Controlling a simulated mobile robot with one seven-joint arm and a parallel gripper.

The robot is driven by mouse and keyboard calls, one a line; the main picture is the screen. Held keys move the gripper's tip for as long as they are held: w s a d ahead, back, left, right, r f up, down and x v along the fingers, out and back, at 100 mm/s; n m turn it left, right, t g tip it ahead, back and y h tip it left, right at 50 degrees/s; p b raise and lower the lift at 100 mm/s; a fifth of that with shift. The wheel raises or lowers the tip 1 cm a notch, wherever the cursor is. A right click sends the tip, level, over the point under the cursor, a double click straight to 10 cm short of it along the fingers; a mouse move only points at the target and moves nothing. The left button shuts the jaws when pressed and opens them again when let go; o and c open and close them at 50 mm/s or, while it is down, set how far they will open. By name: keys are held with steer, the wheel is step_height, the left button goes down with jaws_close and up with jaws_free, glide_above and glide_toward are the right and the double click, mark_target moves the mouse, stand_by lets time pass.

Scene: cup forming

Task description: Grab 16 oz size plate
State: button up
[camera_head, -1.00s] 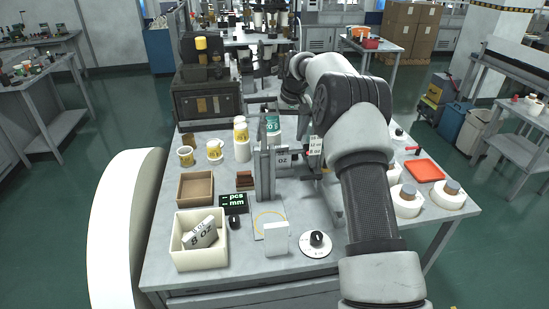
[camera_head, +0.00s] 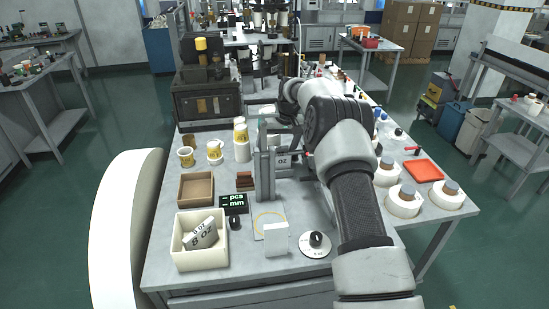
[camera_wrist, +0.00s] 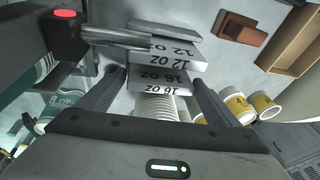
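In the wrist view, a grey plate marked 16 OZ (camera_wrist: 163,80) lies ahead of my gripper (camera_wrist: 158,77), with its lettering upside down. My gripper is open, with one finger at each side of this plate; I cannot tell whether either finger touches it. A grey plate marked 12 OZ (camera_wrist: 168,50) sits just beyond it. In the head view, my arm reaches over the right part of the table to the upright grey holder (camera_head: 265,175), and my fingers are mostly hidden. A plate edge with OZ lettering (camera_head: 283,160) shows beside the holder.
A cream bin (camera_head: 200,255) holds plates marked 8 OZ. A brown tray (camera_head: 196,201), yellow-and-white cups (camera_head: 215,150), a dial (camera_head: 316,243) and white rolls (camera_head: 404,203) stand around. In the wrist view, a ribbed white cup stack (camera_wrist: 156,107) lies below the 16 OZ plate.

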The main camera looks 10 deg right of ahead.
steer(key=c, duration=0.6)
